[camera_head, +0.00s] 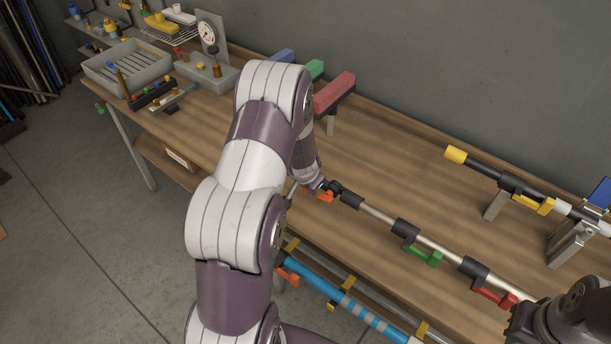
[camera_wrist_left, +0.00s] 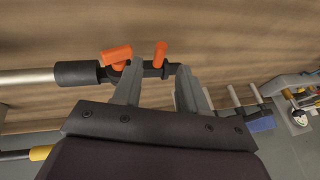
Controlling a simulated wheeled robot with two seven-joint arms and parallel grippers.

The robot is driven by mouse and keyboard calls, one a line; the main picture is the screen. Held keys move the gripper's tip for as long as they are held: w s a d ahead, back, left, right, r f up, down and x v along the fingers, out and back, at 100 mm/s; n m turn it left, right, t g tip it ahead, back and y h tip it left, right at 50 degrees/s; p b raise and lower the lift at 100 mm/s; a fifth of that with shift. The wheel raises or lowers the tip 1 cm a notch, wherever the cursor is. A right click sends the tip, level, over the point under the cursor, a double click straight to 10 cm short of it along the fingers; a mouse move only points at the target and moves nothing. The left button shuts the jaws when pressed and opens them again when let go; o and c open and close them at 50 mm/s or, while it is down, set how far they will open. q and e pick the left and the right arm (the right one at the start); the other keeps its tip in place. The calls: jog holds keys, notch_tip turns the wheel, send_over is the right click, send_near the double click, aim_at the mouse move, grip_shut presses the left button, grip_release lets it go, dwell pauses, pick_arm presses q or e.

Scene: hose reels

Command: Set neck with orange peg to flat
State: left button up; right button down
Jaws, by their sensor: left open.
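A silver pole with dark collars lies along the workbench in the head view, and its dark end neck (camera_head: 335,187) carries orange parts (camera_head: 325,196). In the left wrist view the neck (camera_wrist_left: 150,70) shows an upright orange peg (camera_wrist_left: 160,54) and a wider, tilted orange piece (camera_wrist_left: 116,54) beside a dark collar (camera_wrist_left: 80,73). My left gripper (camera_wrist_left: 157,76) is open, with its fingertips at the neck and the orange peg between and just beyond them. I cannot tell whether they touch. My left arm hides most of the gripper in the head view. My right gripper is out of sight.
The pole also bears a green handle (camera_head: 424,257) and a red handle (camera_head: 492,297). A yellow-tipped pole (camera_head: 500,180) rests on stands at the right. Red block (camera_head: 334,92), gauge (camera_head: 207,34) and grey tray (camera_head: 128,72) stand farther back. A blue pole (camera_head: 340,297) lies below.

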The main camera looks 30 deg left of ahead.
pick_arm(q)
jog(key=p+v, duration=0.1)
jog(key=v, duration=0.4)
dwell(0.3)
